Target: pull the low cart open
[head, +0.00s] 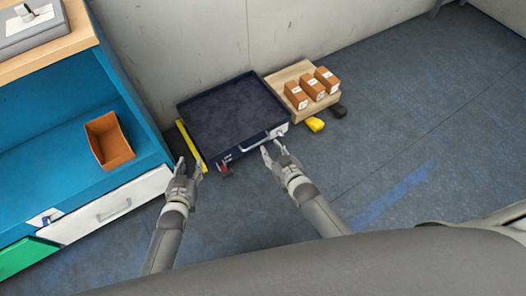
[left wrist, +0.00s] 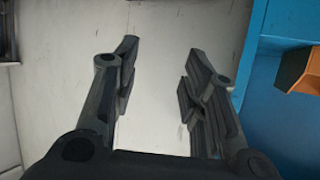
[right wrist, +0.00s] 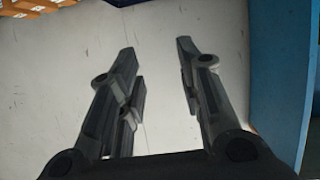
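The low cart (head: 228,112) is a dark blue, shallow, open tray standing on the floor against the wall. A light handle (head: 256,141) runs along its front side, towards me. My left gripper (head: 186,164) is open and empty, in front of the cart's left corner. My right gripper (head: 274,148) is open and appears close to the right end of the handle; I cannot tell whether it touches it. In the left wrist view (left wrist: 158,60) and the right wrist view (right wrist: 155,60) nothing lies between the fingers.
A blue shelf unit (head: 60,130) with an orange bin (head: 108,140) and a white drawer (head: 105,208) stands at the left. A wooden pallet (head: 290,74) with brown boxes (head: 311,88) sits right of the cart. The floor at the right is clear.

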